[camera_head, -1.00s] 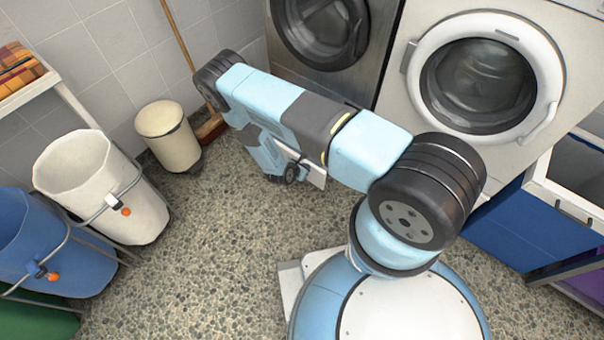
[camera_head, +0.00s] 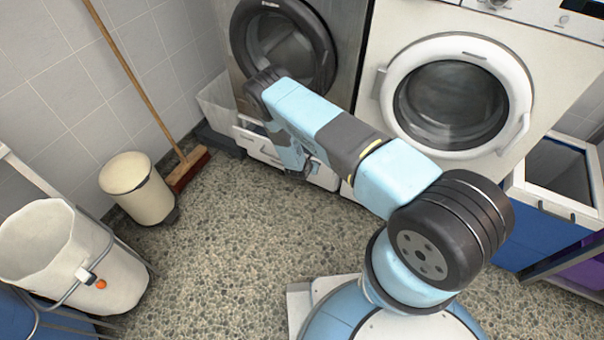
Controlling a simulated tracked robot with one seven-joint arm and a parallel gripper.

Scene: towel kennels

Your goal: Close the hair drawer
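A white drawer front (camera_head: 252,141) shows low at the foot of the steel-fronted machine. It is probably the hair drawer. My arm covers its middle, and I cannot tell how far it stands out. My gripper (camera_head: 303,168) points down at the end of my arm, close to the white front. Its fingers are mostly hidden behind the arm. I cannot see whether they are open or touch the drawer.
The steel machine (camera_head: 346,50) and a white front-loader (camera_head: 375,110) stand at the back. A broom (camera_head: 135,80) leans on the wall beside a cream bin (camera_head: 140,190). A white laundry bag (camera_head: 75,260) is at left, blue bins (camera_head: 545,165) at right. The speckled floor between is clear.

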